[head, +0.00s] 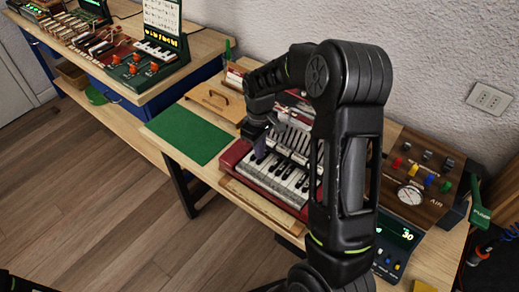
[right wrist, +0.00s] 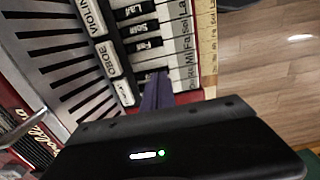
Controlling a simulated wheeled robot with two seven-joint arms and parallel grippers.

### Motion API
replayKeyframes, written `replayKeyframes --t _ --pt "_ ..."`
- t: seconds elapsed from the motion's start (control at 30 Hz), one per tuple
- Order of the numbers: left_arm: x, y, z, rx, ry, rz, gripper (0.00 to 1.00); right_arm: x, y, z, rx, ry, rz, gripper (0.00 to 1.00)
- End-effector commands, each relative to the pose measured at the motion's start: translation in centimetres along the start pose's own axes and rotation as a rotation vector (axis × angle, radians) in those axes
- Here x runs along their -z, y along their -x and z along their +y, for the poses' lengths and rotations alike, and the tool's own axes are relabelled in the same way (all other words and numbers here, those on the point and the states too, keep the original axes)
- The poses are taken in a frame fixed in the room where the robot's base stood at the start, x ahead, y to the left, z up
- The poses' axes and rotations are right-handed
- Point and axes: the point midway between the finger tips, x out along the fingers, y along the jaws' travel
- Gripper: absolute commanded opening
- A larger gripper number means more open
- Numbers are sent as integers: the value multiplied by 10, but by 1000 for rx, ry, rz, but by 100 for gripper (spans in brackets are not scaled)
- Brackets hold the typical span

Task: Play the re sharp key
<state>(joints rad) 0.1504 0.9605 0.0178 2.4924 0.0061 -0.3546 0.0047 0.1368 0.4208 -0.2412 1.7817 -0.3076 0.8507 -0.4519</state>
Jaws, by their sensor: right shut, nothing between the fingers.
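The red accordion (head: 233,153) lies on the wooden table with its labelled piano keys (head: 283,180) facing up. The right wrist view shows white keys (right wrist: 183,42) marked Mi, Fa, Sol and La, and black keys (right wrist: 148,45) marked Fa#, Sol# and La#. My right gripper (head: 262,150) is shut and empty, over the left part of the keyboard. In the right wrist view its purplish fingers (right wrist: 157,92) are at the keys beside Mi, where the re sharp key is mostly hidden. I cannot tell whether they touch it. My left gripper is out of view.
A green mat (head: 188,134) lies left of the accordion. A wooden panel with knobs and a gauge (head: 411,194) stands to the right. Register tabs (right wrist: 100,50) marked violin and oboe sit behind the keys. Another bench with small instruments (head: 125,60) stands at upper left.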

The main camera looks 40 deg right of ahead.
Motion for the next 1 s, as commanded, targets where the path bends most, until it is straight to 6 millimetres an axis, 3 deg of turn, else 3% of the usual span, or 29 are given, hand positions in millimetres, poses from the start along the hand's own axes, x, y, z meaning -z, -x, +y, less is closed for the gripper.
replayKeyframes --t 0.3,0.37,0.7,1.0 --pt "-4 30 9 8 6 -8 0 7 48 -5 -1 1 2 0" --pt "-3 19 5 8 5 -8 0 8 52 -5 -3 1 6 0" --pt "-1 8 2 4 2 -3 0 7 120 -4 -2 0 4 0" --pt "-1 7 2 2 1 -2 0 6 140 -5 0 1 0 0"
